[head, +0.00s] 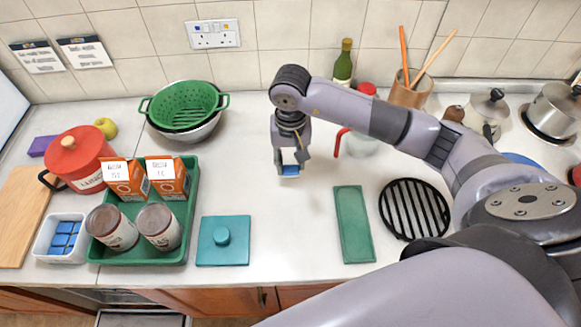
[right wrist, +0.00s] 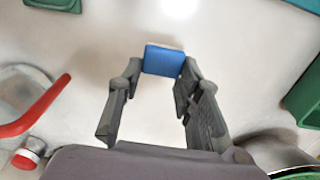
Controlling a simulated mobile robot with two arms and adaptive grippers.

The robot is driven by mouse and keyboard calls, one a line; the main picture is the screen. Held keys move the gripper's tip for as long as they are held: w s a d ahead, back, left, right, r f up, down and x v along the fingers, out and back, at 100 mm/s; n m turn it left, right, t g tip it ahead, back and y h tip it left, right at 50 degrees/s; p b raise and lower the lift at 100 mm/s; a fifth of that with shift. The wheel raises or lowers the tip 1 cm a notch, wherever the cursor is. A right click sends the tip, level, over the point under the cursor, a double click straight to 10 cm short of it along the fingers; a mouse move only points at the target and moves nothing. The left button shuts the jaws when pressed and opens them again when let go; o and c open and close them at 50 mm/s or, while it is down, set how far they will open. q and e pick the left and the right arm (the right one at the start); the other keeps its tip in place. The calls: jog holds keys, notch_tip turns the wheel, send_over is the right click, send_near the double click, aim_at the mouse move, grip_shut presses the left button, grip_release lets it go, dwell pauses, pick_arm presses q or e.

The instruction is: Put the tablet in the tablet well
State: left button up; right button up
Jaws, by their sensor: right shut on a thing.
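A blue tablet (head: 290,170) with a pale edge is held between the fingertips of my right gripper (head: 289,161), above the middle of the worktop. The right wrist view also shows the tablet (right wrist: 163,60) between the two fingers of the gripper (right wrist: 162,70). More blue tablets (head: 64,240) sit in a white tub (head: 43,245) at the front left. I cannot make out the tablet well for certain in either view. My left gripper is not in view.
A green tray (head: 185,225) holds two cartons and two jars. A teal square lid (head: 222,252), a green slab (head: 353,225) and a black round trivet (head: 414,208) lie along the front. A green colander (head: 184,106) stands behind. The worktop around the gripper is clear.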

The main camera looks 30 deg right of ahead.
aim_at(291, 180)
notch_tip(291, 180, down, 5)
jog(key=shift+r+p, duration=0.15)
jog(key=shift+p, duration=0.5)
jog(key=shift+f, duration=0.2)
jog(key=shift+f+b, duration=0.15)
jog(key=shift+b, duration=0.15)
jog(key=o, duration=0.8)
